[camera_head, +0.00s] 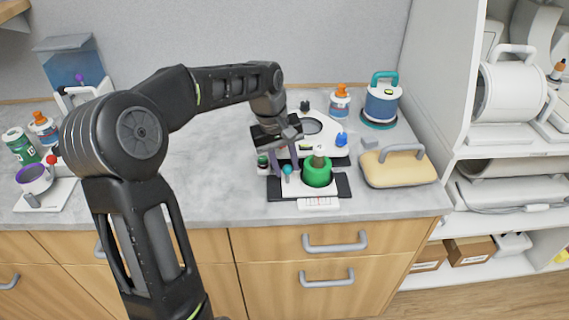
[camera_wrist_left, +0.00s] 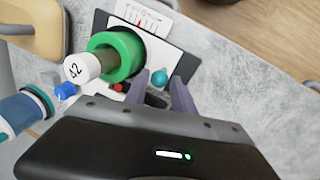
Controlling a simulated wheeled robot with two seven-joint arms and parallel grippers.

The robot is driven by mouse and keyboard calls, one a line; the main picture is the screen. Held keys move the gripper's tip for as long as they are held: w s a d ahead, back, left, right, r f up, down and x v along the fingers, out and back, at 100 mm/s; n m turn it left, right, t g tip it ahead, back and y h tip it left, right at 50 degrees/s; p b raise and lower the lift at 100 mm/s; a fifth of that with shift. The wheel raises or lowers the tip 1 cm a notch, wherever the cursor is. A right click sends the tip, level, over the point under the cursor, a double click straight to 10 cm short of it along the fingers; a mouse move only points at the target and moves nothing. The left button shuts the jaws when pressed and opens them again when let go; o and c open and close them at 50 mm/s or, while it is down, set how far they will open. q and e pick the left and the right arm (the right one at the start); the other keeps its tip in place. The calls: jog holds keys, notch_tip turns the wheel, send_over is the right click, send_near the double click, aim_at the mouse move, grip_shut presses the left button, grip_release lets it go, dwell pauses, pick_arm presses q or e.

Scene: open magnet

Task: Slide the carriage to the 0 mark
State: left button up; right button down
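The carriage (camera_head: 294,187) is a white block on a dark base (camera_head: 343,186). It bears a green ring (camera_head: 317,173) and a small teal ball knob (camera_head: 287,169); in the wrist view the knob (camera_wrist_left: 158,78) is right of the ring (camera_wrist_left: 131,48). A white scale card (camera_head: 318,203) lies at the front; its ticks and red mark (camera_wrist_left: 142,13) show in the wrist view, but I cannot read the numbers. My left gripper (camera_head: 285,160) is above the knob, its two purple fingers (camera_wrist_left: 160,86) apart on either side of it. Contact cannot be told. My right gripper is out of view.
A vial labelled 42 (camera_wrist_left: 75,71) stands by the green ring. A white plate (camera_head: 312,126) with a blue knob (camera_head: 341,139) is behind the base. A cream case (camera_head: 398,168) stands close on the right.

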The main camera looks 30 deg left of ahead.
pick_arm(q)
notch_tip(320, 180, up, 8)
jog(key=s, duration=0.1)
jog(key=shift+a+f+b, duration=0.15)
jog(key=shift+a+b, duration=0.2)
jog(key=shift+a, duration=0.1)
jog(key=shift+s+f, duration=0.1)
jog(key=shift+s, duration=0.05)
dwell(0.5)
